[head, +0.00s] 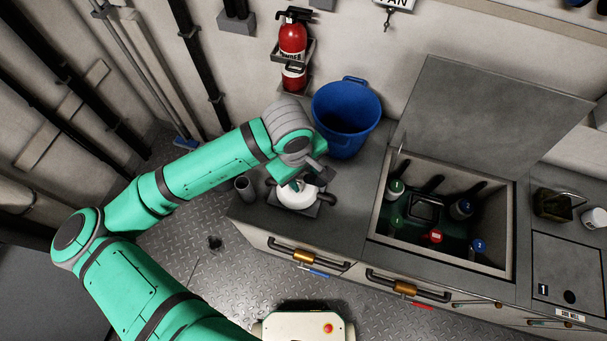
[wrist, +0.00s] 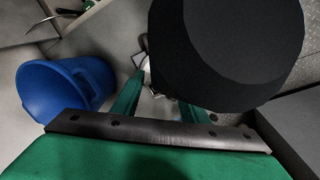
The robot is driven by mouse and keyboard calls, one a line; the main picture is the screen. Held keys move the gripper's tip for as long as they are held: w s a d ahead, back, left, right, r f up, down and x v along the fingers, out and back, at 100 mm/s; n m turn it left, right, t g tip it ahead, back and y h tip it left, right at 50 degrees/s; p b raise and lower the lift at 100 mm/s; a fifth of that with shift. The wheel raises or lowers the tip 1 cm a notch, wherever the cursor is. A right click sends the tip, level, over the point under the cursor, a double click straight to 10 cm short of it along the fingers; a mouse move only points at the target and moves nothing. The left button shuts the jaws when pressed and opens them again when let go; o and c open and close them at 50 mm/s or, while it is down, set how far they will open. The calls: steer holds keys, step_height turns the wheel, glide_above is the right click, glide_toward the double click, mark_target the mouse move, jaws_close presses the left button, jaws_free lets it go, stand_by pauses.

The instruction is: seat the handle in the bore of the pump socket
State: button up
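My gripper (head: 300,184) is over the counter, just above a white rounded pump body (head: 297,198) with dark pipe ends at its sides. A dark bar, which looks like the handle (head: 319,174), sticks up at my gripper. In the wrist view a large black cylinder, apparently the handle's near end (wrist: 225,45), fills the upper middle. The green fingers (wrist: 158,103) stand on either side of it, so my gripper appears shut on it. The contact is hidden. The socket's bore and the handle's lower end are hidden, so I cannot tell whether they meet.
A blue bucket (head: 346,112) stands behind my gripper, and a grey upright tube (head: 245,188) stands at the counter's left end. An open chiller well (head: 378,215) with bottles lies to the right, its lid (head: 490,118) raised. A fire extinguisher (head: 293,42) hangs on the wall.

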jaws_close()
